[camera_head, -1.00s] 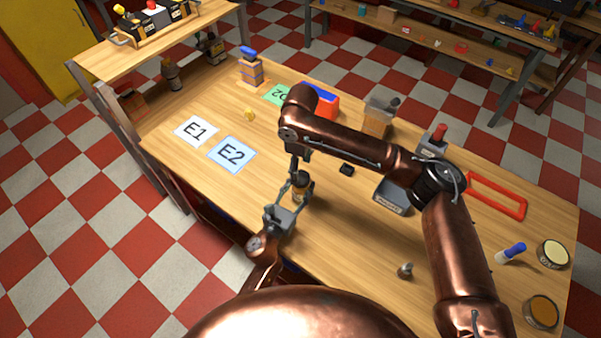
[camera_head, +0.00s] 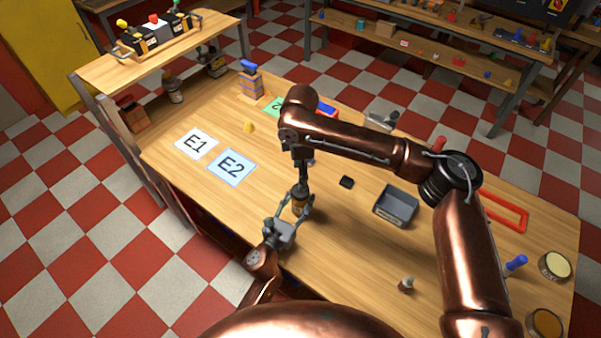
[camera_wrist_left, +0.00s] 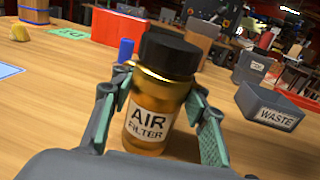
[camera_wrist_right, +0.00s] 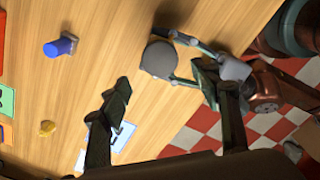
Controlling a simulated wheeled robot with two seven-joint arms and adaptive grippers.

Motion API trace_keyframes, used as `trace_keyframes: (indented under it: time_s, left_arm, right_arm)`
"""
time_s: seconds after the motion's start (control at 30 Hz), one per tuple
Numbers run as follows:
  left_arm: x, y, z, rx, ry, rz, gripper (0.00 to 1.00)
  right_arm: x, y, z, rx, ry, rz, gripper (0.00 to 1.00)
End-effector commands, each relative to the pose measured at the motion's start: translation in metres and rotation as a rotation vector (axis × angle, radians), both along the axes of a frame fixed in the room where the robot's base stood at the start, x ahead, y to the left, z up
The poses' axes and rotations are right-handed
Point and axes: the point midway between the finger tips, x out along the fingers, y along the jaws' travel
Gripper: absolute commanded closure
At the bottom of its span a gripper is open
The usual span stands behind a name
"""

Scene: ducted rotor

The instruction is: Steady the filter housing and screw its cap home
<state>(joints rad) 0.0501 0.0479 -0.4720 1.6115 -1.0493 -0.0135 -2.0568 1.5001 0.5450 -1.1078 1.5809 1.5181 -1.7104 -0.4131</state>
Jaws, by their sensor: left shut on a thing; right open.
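The amber filter housing (camera_wrist_left: 150,110), labelled AIR FILTER, stands upright on the bench in the left wrist view. A black cap (camera_wrist_left: 170,54) sits on its top; I cannot tell how tightly it is seated. My left gripper (camera_wrist_left: 158,98) is shut on the housing, with one finger on each side. In the head view the housing (camera_head: 299,208) is below my right gripper (camera_head: 301,186). The right wrist view shows my right gripper (camera_wrist_right: 170,85) open, with the cap's round top (camera_wrist_right: 159,59) beyond the fingertips, apart from them.
Sheets E1 (camera_head: 196,144) and E2 (camera_head: 231,166) lie left. A small bottle-like object (camera_head: 406,285) stands near the front edge. The bench between E2 and the housing is clear.

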Motion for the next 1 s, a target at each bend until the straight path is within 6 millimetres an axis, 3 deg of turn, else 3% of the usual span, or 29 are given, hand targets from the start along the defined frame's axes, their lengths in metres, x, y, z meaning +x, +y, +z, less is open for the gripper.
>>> trace_keyframes:
  time_s: [0.37,0.8,1.0]
  left_arm:
    - [0.0,0.0,0.0,-0.001,0.0,0.0,1.0]
    - [0.0,0.0,0.0,-0.001,0.0,0.0,1.0]
    - [0.0,0.0,0.0,-0.001,0.0,0.0,1.0]
  right_arm:
    - [0.0,-0.001,-0.007,-0.002,0.001,-0.003,0.43]
    - [0.0,-0.001,-0.067,-0.001,0.002,-0.005,0.43]
    - [0.0,-0.001,-0.08,-0.001,0.0,-0.005,0.43]
